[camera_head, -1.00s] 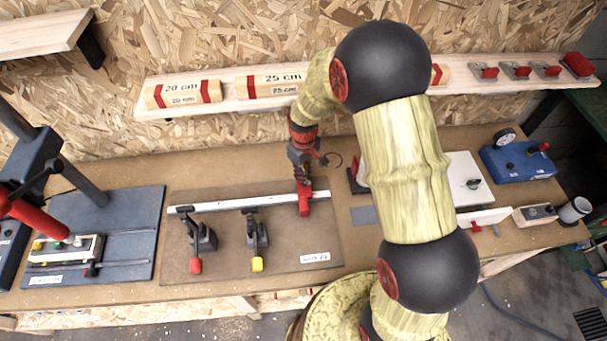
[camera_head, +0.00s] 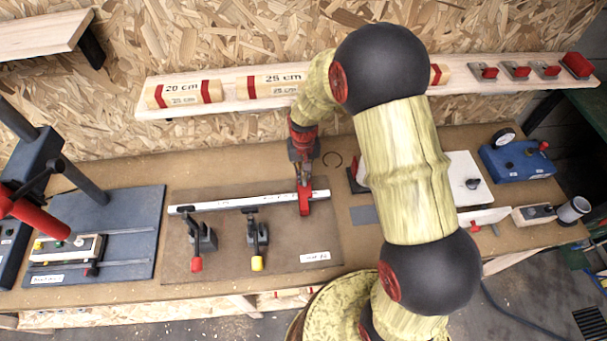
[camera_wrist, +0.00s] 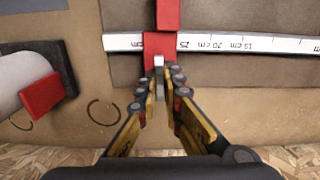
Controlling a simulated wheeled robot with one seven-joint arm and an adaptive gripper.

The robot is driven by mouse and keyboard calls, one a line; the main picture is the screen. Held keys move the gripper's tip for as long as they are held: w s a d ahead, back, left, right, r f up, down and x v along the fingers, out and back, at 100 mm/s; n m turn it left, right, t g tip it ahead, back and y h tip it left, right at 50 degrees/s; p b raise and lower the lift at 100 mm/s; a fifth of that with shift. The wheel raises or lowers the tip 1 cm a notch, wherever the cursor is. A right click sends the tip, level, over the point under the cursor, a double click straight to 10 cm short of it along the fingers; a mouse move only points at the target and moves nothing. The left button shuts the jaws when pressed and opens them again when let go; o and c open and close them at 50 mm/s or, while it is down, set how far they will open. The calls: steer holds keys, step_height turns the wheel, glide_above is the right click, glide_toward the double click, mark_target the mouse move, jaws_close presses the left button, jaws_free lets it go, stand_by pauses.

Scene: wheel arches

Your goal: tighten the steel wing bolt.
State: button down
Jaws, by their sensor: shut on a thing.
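My gripper (camera_head: 304,176) points down at the red stop block (camera_head: 304,206) on the white ruler bar (camera_head: 250,201). In the wrist view my gripper (camera_wrist: 160,80) is shut on the steel wing bolt (camera_wrist: 159,63), a small grey upright piece at the near end of the red block (camera_wrist: 160,44). The ruler (camera_wrist: 225,43) runs beneath the block, near its 25 cm mark. The bolt's lower part is hidden by the block and fingers. In the head view the gripper hides the bolt.
Two toggle clamps, one red-tipped (camera_head: 196,264) and one yellow-tipped (camera_head: 257,263), stand in front of the ruler. A black stand with a red pad (camera_wrist: 42,94) is beside the gripper. A thin dark ring (camera_head: 332,160) lies on the bench behind.

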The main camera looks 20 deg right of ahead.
steer(key=shift+w+r, duration=0.2)
steer(key=c, duration=1.9)
jaws_free()
steer(key=shift+s+f, duration=0.1)
steer(key=shift+s, duration=0.1)
step_height(320, 180, up, 12)
steer(key=shift+f, duration=0.1)
steer(key=s+r+t+b, duration=0.2)
steer(key=s+r+b, duration=0.1)
steer(key=s, duration=0.5)
steer(key=s+r+n+t+b, duration=0.1)
steer(key=s+r+b, duration=0.2)
steer(key=s+r, duration=0.2)
steer(key=s+r+t+b, duration=0.2)
steer(key=s+r+b, duration=0.1)
steer(key=s, duration=0.7)
steer(key=shift+s+d+r+n+t, duration=0.25)
steer(key=shift+s+r+n+t, duration=0.05)
steer(key=shift+r+n, duration=0.15)
